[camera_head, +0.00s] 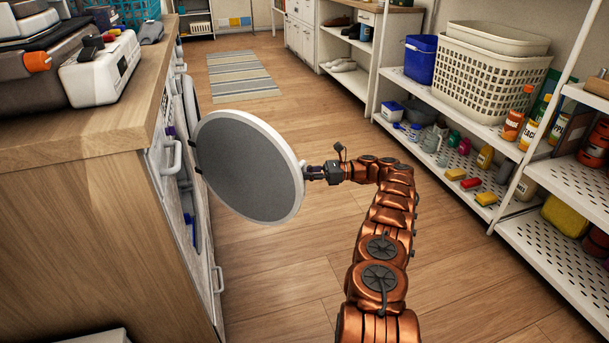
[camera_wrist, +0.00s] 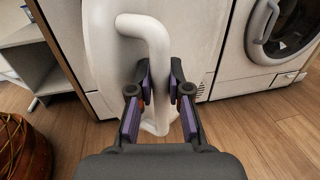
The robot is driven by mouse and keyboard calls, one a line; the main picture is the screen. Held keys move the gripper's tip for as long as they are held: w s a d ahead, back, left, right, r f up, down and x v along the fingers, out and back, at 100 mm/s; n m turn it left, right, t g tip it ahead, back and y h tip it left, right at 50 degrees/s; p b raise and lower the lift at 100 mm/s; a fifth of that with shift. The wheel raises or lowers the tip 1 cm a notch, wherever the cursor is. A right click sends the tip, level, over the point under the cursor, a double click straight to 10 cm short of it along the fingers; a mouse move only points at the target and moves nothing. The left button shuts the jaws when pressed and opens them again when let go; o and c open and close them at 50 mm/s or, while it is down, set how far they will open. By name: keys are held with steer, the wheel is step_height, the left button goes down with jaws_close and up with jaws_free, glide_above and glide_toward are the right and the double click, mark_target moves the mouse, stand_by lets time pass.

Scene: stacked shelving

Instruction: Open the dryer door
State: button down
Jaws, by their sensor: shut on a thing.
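The dryer door (camera_head: 240,165) is a round grey disc with a white rim. In the head view it stands swung out from the machine front under the wooden counter, its left edge near the machine. My gripper (camera_head: 306,172) is at the door's right edge. In the wrist view the door has a white curved handle (camera_wrist: 152,32), and my gripper (camera_wrist: 162,80) is shut on it, with a purple-padded finger on each side. The fingers hide part of the handle. The dryer's opening is mostly hidden behind the door in the head view.
A wooden counter (camera_head: 70,130) with appliances stands at the left. White shelves (camera_head: 470,115) with baskets and bottles line the right. The wood floor (camera_head: 270,270) between is clear, with a striped rug (camera_head: 240,75) farther back. Another round-doored machine (camera_wrist: 290,25) shows in the wrist view.

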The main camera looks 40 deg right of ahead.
steer(key=shift+w+a+r, duration=0.1)
steer(key=shift+w+a, duration=0.15)
steer(key=shift+a, duration=0.15)
steer(key=c, duration=1.2)
jaws_free()
steer(key=shift+a, duration=0.1)
steer(key=shift+c, duration=0.2)
steer(key=shift+s+d, duration=0.15)
steer(key=shift+d, duration=0.25)
